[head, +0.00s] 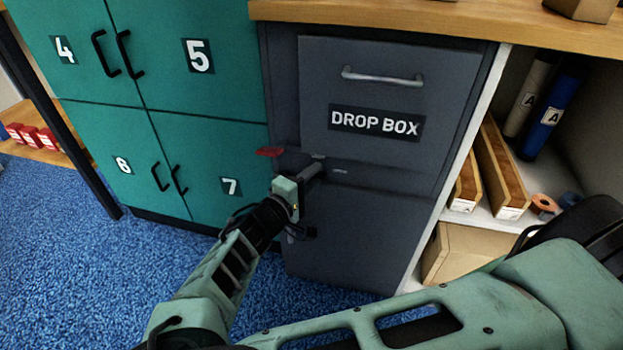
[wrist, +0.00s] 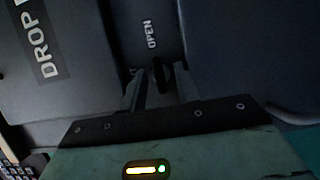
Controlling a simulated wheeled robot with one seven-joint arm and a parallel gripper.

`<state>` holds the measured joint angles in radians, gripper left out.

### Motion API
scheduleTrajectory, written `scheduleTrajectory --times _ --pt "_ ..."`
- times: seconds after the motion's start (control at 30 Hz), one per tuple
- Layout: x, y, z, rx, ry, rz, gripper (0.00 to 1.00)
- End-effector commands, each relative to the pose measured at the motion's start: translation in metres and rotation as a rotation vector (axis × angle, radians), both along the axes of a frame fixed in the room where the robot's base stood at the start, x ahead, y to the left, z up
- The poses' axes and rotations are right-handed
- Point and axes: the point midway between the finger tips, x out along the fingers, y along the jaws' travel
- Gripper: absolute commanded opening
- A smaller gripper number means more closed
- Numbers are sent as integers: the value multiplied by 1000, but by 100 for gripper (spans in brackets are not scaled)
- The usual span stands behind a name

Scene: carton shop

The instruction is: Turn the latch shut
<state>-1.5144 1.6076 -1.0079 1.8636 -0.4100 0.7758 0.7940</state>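The dark grey drop box (head: 312,110) stands below a wooden counter, its upper front closed under a silver handle. In the wrist view a small dark latch knob (wrist: 160,72) lies below the word OPEN (wrist: 151,33) on the box face. My gripper (wrist: 160,85) has one finger on each side of the knob, with narrow gaps showing, so it looks open around it. A second word beside the left finger is mostly hidden. In the head view my gripper (head: 312,170) reaches the box just below the upper front, and hides the latch there.
A red tab (head: 269,152) sticks out at the box's left edge, close to my gripper. Green lockers (head: 200,110) stand to the left. A shelf with tubes (head: 548,115) and long cartons (head: 500,175) is on the right. Blue carpet (head: 90,240) is clear at front left.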

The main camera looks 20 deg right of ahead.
Motion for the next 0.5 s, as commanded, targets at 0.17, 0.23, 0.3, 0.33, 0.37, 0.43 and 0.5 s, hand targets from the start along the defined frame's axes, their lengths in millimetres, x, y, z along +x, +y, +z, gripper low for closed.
scheduleTrajectory --times 0.17,0.23,0.3,0.33,0.37,0.43,0.5 --pt "0 0 0 0 0 0 11" --pt "0 0 0 0 0 0 0" --pt "0 0 0 0 0 0 0" --pt "0 0 0 0 0 0 0" --pt "0 0 0 -1 0 0 0" --pt "0 0 0 -6 4 0 0" --pt "0 0 1 -15 12 0 0"
